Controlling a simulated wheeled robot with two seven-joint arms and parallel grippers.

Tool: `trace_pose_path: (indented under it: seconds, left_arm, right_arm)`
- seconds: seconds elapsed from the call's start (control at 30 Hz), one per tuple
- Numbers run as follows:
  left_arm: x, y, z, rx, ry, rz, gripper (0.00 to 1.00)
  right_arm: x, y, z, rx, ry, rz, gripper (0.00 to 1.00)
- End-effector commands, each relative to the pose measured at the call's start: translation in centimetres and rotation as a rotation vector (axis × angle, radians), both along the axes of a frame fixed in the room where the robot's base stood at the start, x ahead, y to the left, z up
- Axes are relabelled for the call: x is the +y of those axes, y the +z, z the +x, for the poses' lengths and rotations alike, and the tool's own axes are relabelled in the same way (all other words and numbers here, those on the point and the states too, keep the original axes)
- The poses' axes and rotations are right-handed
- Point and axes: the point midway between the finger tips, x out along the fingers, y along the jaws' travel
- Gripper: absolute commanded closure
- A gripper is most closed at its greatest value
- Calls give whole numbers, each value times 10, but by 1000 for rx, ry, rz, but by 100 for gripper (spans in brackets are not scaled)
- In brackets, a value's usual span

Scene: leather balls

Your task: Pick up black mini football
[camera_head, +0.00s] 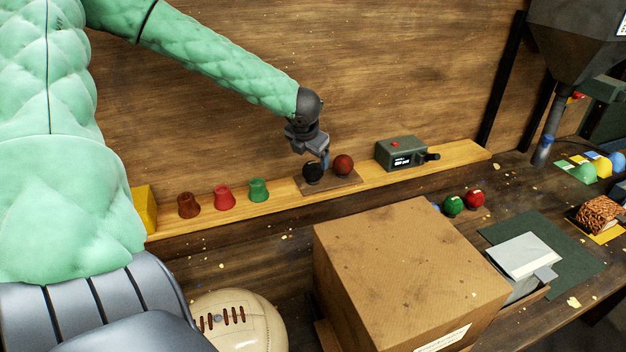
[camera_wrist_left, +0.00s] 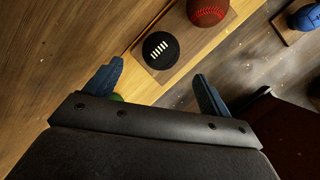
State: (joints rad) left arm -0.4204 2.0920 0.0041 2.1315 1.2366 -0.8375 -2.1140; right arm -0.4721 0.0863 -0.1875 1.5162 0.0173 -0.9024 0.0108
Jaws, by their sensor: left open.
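The black mini football (camera_head: 313,172) sits on a small wooden board (camera_head: 345,182) on the shelf, beside a dark red ball (camera_head: 343,164). In the left wrist view the black ball (camera_wrist_left: 160,50) shows white lacing, and the red ball (camera_wrist_left: 208,10) shows stitching. My left gripper (camera_head: 318,160) is above and close to the black ball. In the wrist view its two fingers (camera_wrist_left: 160,82) are spread, with the black ball beyond their tips and nothing held between them. In the head view the gripper partly overlaps the ball. My right gripper is not in view.
Brown, red and green cups (camera_head: 223,197) stand left on the shelf (camera_head: 280,208). A grey-green device (camera_head: 402,153) stands right of the balls. A large cardboard box (camera_head: 405,265) fills the front bench. Green and red balls (camera_head: 453,205) lie behind it. A cream ball (camera_head: 238,322) is at front left.

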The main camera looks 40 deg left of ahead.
Motion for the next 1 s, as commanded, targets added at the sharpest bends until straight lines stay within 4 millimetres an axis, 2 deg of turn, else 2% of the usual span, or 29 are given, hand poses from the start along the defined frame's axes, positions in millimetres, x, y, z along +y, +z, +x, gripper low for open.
trace_pose_path:
  seconds: [0.03,0.13,0.27,0.77,1.0]
  left_arm:
    - [0,-8,0,0,0,0,18]
    - [0,-11,0,0,0,0,18]
    - [1,-13,1,0,0,0,18]
    - [7,-36,10,1,1,1,18]
    - [10,-49,17,2,0,0,18]
  right_arm:
    - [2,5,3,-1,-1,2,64]
    - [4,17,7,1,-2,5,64]
    - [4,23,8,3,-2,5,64]
    - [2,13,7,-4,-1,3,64]
    - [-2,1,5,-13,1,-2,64]
